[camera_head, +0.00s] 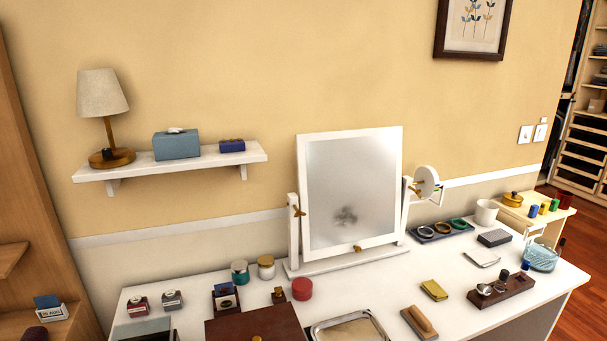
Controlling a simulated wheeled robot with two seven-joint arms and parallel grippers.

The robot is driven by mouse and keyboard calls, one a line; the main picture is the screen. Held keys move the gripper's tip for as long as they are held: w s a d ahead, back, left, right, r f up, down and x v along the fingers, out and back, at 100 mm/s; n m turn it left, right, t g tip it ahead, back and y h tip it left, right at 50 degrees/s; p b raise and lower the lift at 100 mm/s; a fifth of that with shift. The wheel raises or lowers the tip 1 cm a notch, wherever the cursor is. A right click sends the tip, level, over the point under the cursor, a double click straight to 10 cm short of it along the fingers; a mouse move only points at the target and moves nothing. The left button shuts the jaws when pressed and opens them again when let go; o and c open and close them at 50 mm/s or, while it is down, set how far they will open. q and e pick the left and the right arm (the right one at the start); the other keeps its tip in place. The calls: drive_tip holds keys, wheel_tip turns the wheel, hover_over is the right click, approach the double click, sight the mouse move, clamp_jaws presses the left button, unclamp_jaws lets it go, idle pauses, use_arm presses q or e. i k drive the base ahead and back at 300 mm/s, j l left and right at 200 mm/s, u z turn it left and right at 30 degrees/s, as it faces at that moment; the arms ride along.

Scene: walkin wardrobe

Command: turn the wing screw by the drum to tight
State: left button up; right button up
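A white-framed tilting mirror (352,190) stands on the white table top, held between two white posts. A white round drum (427,181) sits beside the right post. A small brass-coloured wing screw (414,188) shows at that post, just left of the drum. It is small, so I cannot tell how tight it is. Another brass wing screw (299,210) is on the left post, away from the drum. Neither of my grippers is in view.
A red round box (302,289), a metal tray (350,329) and a wooden brush (419,323) lie before the mirror. A dark tray of rings (441,231) and a white cup (486,212) stand near the drum. A wall shelf (172,163) juts out at the left.

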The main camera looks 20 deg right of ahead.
sight(416, 192)
drive_tip(key=z, duration=1.45)
drive_tip(key=i+l+u, duration=0.1)
drive_tip(key=i+l, duration=0.15)
drive_tip(key=l, duration=0.2)
drive_tip(key=i+l+u, duration=0.15)
drive_tip(key=l, duration=0.3)
drive_tip(key=i+l+u, duration=0.1)
drive_tip(key=i+l, duration=0.2)
drive_tip(key=l, duration=0.2)
drive_tip(key=i+l+u, duration=0.1)
drive_tip(key=l, duration=0.45)
drive_tip(key=i+l+u, duration=0.15)
drive_tip(key=l, duration=0.35)
drive_tip(key=i+l+u, duration=0.1)
drive_tip(key=i+l, duration=0.15)
drive_tip(key=l, duration=0.3)
drive_tip(key=i+l+u, duration=0.1)
drive_tip(key=l, duration=0.45)
drive_tip(key=i+l+u, duration=0.15)
drive_tip(key=l, duration=0.45)
